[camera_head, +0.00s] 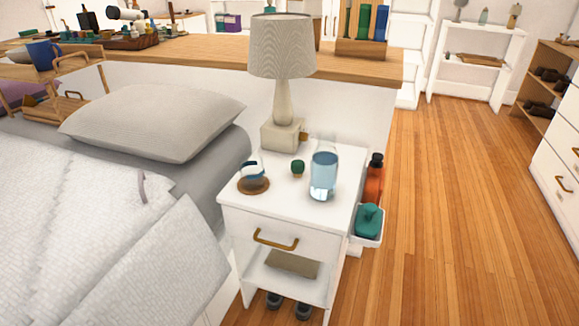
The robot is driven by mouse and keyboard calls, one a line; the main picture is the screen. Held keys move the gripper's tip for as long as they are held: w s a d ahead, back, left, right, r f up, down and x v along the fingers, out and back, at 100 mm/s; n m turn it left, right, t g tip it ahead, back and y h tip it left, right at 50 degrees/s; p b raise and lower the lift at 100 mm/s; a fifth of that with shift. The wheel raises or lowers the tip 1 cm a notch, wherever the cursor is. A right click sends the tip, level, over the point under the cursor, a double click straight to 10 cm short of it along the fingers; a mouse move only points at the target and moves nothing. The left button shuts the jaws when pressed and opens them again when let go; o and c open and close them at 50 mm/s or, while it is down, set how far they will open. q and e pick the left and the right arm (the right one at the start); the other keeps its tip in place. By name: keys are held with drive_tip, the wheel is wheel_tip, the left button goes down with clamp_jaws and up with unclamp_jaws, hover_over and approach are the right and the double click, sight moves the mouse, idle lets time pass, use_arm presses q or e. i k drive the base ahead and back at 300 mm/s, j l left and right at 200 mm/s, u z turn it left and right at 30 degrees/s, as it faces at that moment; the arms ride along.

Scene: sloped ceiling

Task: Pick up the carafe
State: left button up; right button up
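A clear glass carafe (323,177) with bluish water in it stands upright on the right part of a white nightstand (285,210). Nothing touches it from the front, and its full body shows. A small green object (298,167) stands just left of it. Neither my left nor my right gripper shows in the head view.
A lamp (282,70) with a square base stands behind the carafe. A small item on a round brown coaster (253,186) is at the left. The bed (100,220) borders the nightstand's left side. A white bin (368,227) sits at its right; open wooden floor (450,210) lies beyond.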

sight(324, 158)
drive_tip(key=i+l+u, duration=0.15)
drive_tip(key=i+l, duration=0.5)
drive_tip(key=l+u, duration=0.2)
drive_tip(key=l, duration=0.3)
drive_tip(key=k+l+u, duration=0.1)
drive_tip(key=l+u, duration=0.15)
drive_tip(key=l, duration=0.25)
drive_tip(key=k+l+u, duration=0.2)
drive_tip(key=l, duration=0.25)
drive_tip(key=i+l, duration=0.05)
drive_tip(key=i, duration=0.05)
